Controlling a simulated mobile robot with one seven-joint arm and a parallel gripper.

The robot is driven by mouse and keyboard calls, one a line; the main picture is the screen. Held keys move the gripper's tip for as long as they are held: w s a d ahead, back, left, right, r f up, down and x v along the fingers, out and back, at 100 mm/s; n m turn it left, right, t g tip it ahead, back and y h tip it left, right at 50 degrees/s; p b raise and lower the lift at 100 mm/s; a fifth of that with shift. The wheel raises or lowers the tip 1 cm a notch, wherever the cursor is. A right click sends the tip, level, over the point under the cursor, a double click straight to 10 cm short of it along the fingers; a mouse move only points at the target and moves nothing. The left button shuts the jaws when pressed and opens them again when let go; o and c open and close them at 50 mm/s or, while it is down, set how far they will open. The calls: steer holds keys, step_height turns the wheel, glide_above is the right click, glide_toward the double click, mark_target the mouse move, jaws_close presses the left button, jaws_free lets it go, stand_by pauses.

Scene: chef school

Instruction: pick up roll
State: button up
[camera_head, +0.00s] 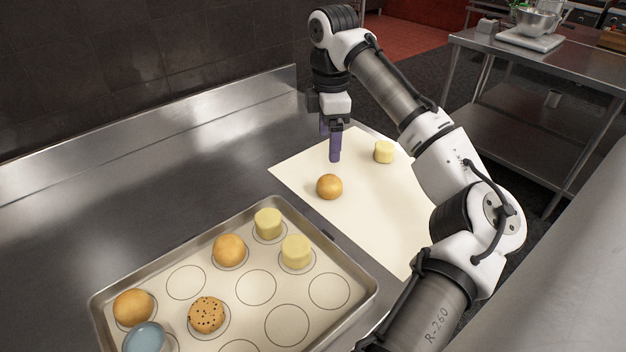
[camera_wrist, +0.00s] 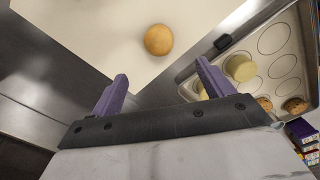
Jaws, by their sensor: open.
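A round golden-brown roll (camera_head: 329,187) lies on a cream sheet (camera_head: 365,205) on the steel counter. The same roll (camera_wrist: 158,40) shows in the wrist view, ahead of the fingertips and roughly between them. My gripper (camera_head: 333,158) points down above the sheet, behind the roll in the head view. Its two purple fingers (camera_wrist: 160,78) are apart with nothing between them, and it does not touch the roll. Two more rolls, one (camera_head: 229,250) near the middle and one (camera_head: 133,308) at the left, sit on the metal tray (camera_head: 372,287).
A pale yellow cylinder (camera_head: 384,152) stands on the sheet behind the roll. The tray also holds two yellow cylinders, a speckled cookie (camera_head: 207,314) and a blue item (camera_head: 144,338). Several circles on it are empty. The counter (camera_head: 130,200) left of the sheet is clear. A dark wall stands behind.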

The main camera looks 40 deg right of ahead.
mark_target(328, 178)
step_height(328, 178, down, 7)
steer(key=shift+s+r+p, duration=0.1)
steer(key=shift+p, duration=0.3)
steer(key=shift+f+p, duration=0.95)
steer(key=shift+f, duration=1.9)
steer(key=c, duration=1.1)
steer(key=shift+r, duration=0.1)
